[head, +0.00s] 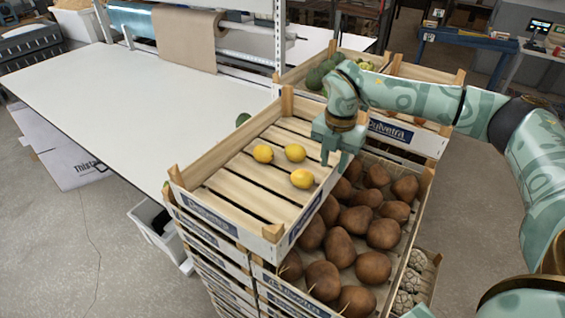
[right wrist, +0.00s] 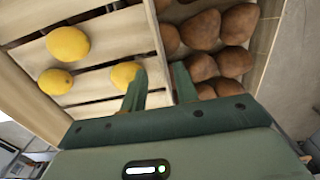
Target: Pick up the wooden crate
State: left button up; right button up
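The wooden crate (head: 236,160) is slatted and holds three lemons (head: 302,179). It sits level on top of a stack of crates. In the right wrist view its side wall (right wrist: 156,45) runs up the middle, with lemons (right wrist: 68,43) to the left. My right gripper (head: 334,160) is above the crate's right side wall, pointing down. Its fingers (right wrist: 160,85) are apart, one on each side of that wall; I cannot tell whether they touch it. My left gripper is not in view.
A crate of brown root vegetables (head: 345,238) stands close on the right, slightly lower. More produce crates (head: 400,130) stand behind. A long white table (head: 130,95) lies to the left, its surface mostly clear. Grey floor (head: 90,240) is free at the lower left.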

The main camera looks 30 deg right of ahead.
aim_at(332, 176)
jog(key=f, duration=0.4)
jog(key=shift+s+f+p, duration=0.3)
jog(key=shift+s, duration=0.05)
jog(key=shift+f, duration=0.3)
grip_shut()
jog(key=shift+w+r, duration=0.1)
jog(key=shift+r, duration=0.05)
dwell(0.6)
